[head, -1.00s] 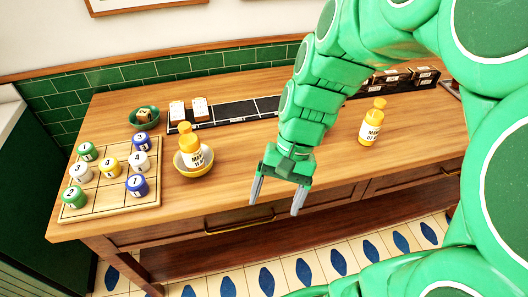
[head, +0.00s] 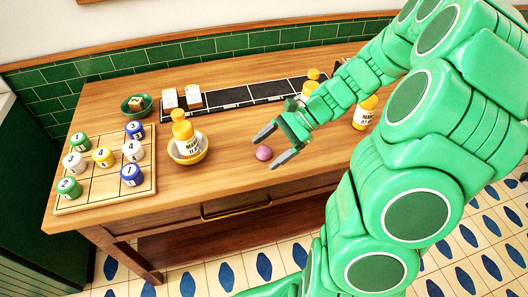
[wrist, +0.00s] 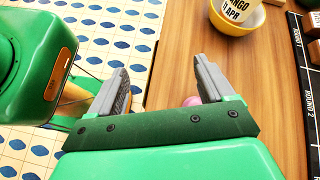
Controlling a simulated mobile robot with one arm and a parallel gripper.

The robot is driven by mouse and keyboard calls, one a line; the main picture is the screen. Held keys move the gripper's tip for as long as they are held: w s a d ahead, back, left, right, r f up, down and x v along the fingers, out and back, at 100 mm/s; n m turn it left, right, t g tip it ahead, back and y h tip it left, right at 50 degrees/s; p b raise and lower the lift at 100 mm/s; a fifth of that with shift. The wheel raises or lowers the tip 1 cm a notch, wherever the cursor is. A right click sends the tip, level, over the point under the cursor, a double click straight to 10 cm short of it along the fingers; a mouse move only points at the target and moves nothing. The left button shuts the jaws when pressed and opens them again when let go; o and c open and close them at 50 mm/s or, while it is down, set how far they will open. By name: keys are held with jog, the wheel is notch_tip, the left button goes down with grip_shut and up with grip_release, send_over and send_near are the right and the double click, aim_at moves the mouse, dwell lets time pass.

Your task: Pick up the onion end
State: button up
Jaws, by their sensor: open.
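The onion end (head: 264,153) is a small pinkish-purple rounded piece on the wooden table (head: 225,190), near its front edge. In the wrist view the onion end (wrist: 192,101) shows only in part, beside the right finger, with the rest hidden behind the gripper. My gripper (head: 268,146) is open, its two grey fingers pointing left with the onion end between or just under them; I cannot tell its height above the table. In the wrist view my gripper (wrist: 163,80) spans the table edge, and nothing is held.
A yellow bowl (head: 205,153) with an orange-capped bottle (head: 186,141) stands left of my gripper. Other bottles (head: 365,112) stand behind and right, near my arm. A black strip (head: 235,98) runs along the back. A board with numbered pieces (head: 107,196) lies at left.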

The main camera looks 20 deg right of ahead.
aim_at(268, 148)
jog(key=w+d+f+m+t, duration=0.1)
jog(key=w+d+f+m, duration=0.1)
jog(key=w+d+f+m+t+y, duration=0.1)
jog(key=d+f+m, duration=0.1)
jog(key=d, duration=0.1)
jog(key=w+d+f+m+t+y, duration=0.1)
jog(key=w+d+f+m, duration=0.1)
jog(key=shift+w+d+f+t, duration=0.3)
jog(key=shift+t, duration=0.1)
jog(key=shift+x, duration=1.25)
jog(key=shift+r+x, duration=0.25)
jog(key=shift+x, duration=1.05)
jog(key=shift+r+x, duration=0.25)
jog(key=shift+x, duration=1.05)
jog(key=shift+w+a, duration=0.1)
jog(key=shift+a, duration=0.1)
jog(key=c, duration=1.1)
